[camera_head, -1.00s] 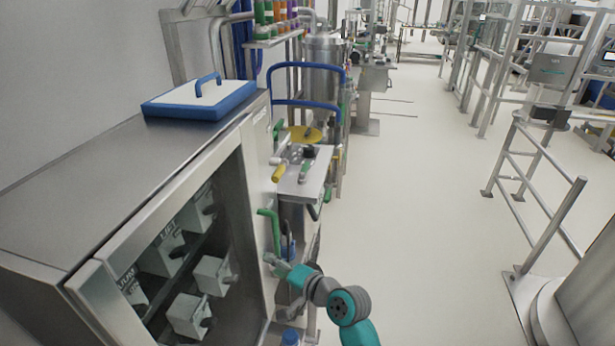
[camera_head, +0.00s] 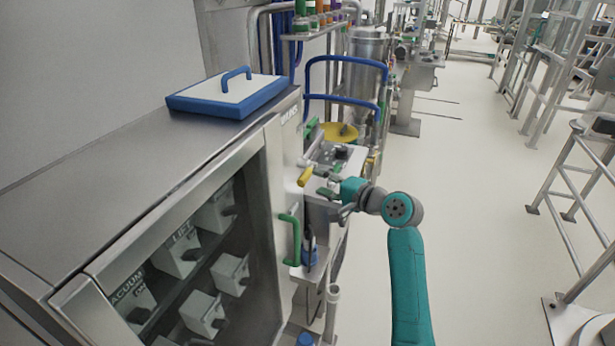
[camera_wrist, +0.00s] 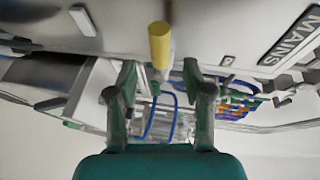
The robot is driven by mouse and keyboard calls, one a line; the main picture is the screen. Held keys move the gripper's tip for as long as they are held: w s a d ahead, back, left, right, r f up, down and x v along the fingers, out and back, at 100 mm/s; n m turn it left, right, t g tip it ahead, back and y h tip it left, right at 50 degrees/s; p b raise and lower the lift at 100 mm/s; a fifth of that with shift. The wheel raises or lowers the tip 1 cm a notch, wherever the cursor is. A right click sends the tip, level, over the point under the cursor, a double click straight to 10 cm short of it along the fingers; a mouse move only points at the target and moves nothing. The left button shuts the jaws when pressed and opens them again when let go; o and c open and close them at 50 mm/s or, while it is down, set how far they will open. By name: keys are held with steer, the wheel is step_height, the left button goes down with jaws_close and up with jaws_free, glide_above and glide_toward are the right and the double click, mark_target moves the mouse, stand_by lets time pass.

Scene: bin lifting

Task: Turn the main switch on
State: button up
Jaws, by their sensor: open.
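The main switch is a yellow handle (camera_head: 305,176) on the side of the steel cabinet (camera_head: 287,165). In the wrist view the yellow handle (camera_wrist: 160,43) points toward me, with the MAINS label (camera_wrist: 290,37) to its right. My gripper (camera_head: 326,185) is just right of the handle in the head view. In the wrist view my gripper (camera_wrist: 160,78) is open, with the handle's end at the gap between the fingertips. I cannot tell whether they touch it. The fingers hold nothing.
A green door handle (camera_head: 290,240) stands below the switch on the glass-fronted cabinet door. A blue-rimmed white lid (camera_head: 225,97) lies on the cabinet top. A small steel work surface (camera_head: 340,160) lies behind my gripper.

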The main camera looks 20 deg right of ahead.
mark_target(305, 177)
steer(key=x, duration=0.7)
steer(key=shift+s, duration=0.1)
jaws_close()
